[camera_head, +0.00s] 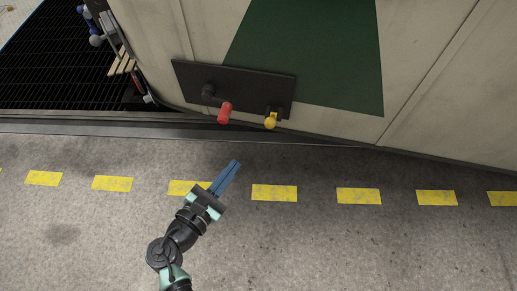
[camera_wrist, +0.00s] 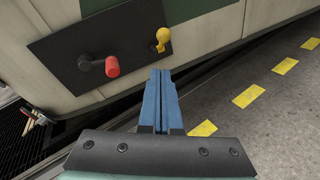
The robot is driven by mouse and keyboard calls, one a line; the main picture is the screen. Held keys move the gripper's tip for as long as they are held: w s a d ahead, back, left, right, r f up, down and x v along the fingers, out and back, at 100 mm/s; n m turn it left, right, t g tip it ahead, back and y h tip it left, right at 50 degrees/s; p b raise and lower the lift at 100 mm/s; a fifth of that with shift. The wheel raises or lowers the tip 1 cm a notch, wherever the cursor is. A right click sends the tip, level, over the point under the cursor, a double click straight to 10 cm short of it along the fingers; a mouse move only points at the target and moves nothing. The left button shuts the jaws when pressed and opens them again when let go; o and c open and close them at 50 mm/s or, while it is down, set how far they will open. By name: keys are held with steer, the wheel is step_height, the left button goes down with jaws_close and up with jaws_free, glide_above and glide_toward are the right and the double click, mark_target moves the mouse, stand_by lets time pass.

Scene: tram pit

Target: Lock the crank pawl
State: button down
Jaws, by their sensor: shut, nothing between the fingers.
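A dark panel (camera_head: 240,84) is mounted on the side of the pale tram body. On it are a black crank with a red handle (camera_head: 225,112) and, to the right, a yellow knob (camera_head: 270,121) on a small dark fitting. I cannot tell for certain which part is the pawl. The wrist view shows the red handle (camera_wrist: 112,66) left of the yellow piece (camera_wrist: 163,38). My gripper (camera_head: 231,172) has blue fingers, shut and empty, above the floor in front of the panel and apart from both handles. The fingertips (camera_wrist: 160,72) show below the yellow piece in the wrist view.
A dark grated opening (camera_head: 55,60) lies at the upper left, with a slatted wooden piece (camera_head: 122,62) and other items beside it. A row of yellow floor marks (camera_head: 274,193) crosses the grey floor. The floor to the right is clear.

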mark_target(272, 119)
steer(key=w+d+f+n+b, duration=0.1)
steer(key=w+d+b, duration=0.4)
steer(key=w, duration=0.5)
steer(key=shift+d+f+b, duration=0.3)
steer(key=shift+d+f, duration=0.05)
steer(key=shift+d, duration=0.25)
steer(key=shift+w+r, duration=0.1)
steer(key=p, duration=0.2)
steer(key=shift+r+p, duration=0.25)
steer(key=shift+p, duration=0.05)
